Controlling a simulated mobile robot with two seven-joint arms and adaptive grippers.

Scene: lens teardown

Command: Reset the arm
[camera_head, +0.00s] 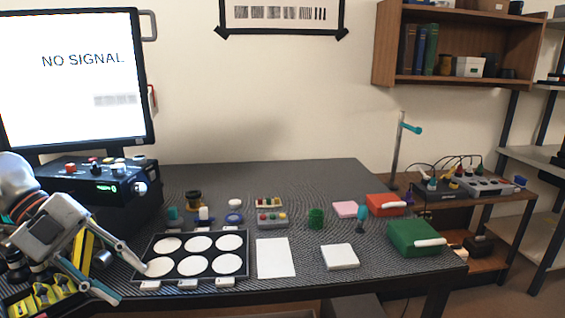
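My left arm comes in from the left edge. Its gripper (130,285) hangs at the front left of the table, by the left side of a black tray (152,253) with several white round pads. The two fingers are spread apart and nothing shows between them. One fingertip is close to the tray's front left corner; I cannot tell whether it touches. My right arm and gripper are not in view.
A yellow and black rack (37,296) lies under the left arm. A black control box (92,183) stands behind it. A white sheet (276,258), white pad (340,257), green box (414,238) and red box (385,205) lie to the right. The table's back middle (300,178) is clear.

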